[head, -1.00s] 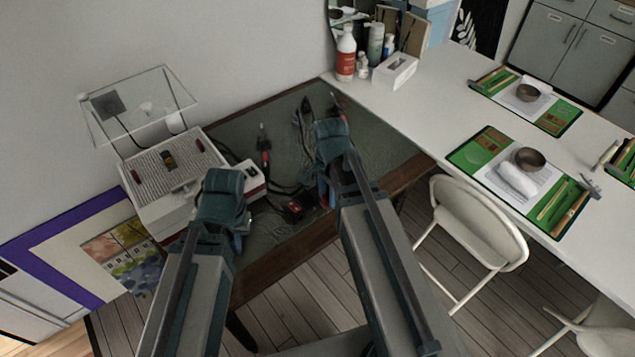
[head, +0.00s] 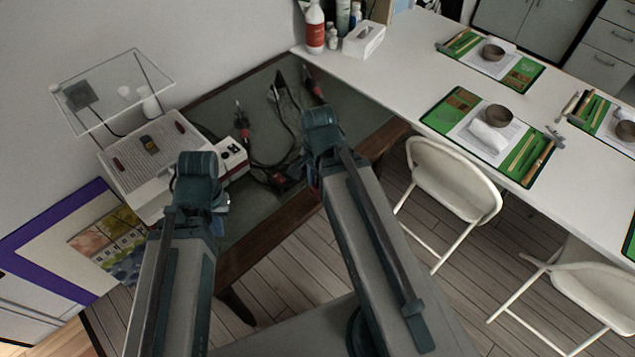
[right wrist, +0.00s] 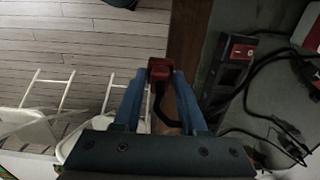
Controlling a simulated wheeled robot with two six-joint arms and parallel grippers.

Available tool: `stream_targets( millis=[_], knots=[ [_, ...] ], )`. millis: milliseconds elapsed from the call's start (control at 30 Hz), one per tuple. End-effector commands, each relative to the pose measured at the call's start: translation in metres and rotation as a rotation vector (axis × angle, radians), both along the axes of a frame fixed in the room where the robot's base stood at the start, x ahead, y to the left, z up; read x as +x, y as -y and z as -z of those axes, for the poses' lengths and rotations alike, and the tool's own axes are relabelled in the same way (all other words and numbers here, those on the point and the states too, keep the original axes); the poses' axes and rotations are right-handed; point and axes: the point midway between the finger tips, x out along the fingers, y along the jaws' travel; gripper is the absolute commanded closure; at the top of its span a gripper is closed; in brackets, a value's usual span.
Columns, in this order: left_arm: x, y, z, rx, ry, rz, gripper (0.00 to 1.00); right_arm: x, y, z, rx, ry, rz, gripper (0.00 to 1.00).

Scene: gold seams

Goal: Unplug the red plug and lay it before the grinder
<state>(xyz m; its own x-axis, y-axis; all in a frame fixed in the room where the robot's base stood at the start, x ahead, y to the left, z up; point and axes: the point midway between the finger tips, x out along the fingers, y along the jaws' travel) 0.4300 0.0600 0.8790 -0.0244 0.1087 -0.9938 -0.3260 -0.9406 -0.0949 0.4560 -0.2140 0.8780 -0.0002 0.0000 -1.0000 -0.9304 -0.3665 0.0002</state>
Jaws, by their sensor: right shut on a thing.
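The red plug (right wrist: 159,68) shows in the right wrist view between the blue fingertips of my right gripper (right wrist: 158,76), which is shut on it. A dark cord hangs in a loop from the plug. The plug is apart from the dark power strip (right wrist: 228,75), whose red switch shows. In the head view my right gripper (head: 312,182) is near the front edge of the green-topped table, mostly hidden by its own arm. The white machine with a clear shield, which looks like the grinder (head: 153,162), stands at the left. My left gripper (head: 220,203) is in front of it; its jaws are hidden.
The green-topped table (head: 222,105) carries black cords and several dark tools with red parts (head: 241,118) at the back. A white table (head: 420,60) with green mats adjoins on the right. White chairs (head: 455,185) stand before it. A framed picture (head: 75,235) leans at left.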

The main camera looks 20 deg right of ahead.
Motion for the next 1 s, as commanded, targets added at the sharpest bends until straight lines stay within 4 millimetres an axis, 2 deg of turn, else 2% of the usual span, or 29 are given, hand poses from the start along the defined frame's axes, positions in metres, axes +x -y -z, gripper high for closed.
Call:
stream_targets(
  millis=[800, 1000],
  knots=[
    [0.000, 0.000, -0.042, 0.000, 0.000, 0.000, 1.00, 0.000, 0.000, -0.042, 0.000, 0.000, 0.000, 1.00],
    [0.000, 0.000, -0.043, 0.000, 0.000, 0.000, 1.00, 0.000, 0.000, -0.043, 0.000, 0.000, 0.000, 1.00]
  ],
)
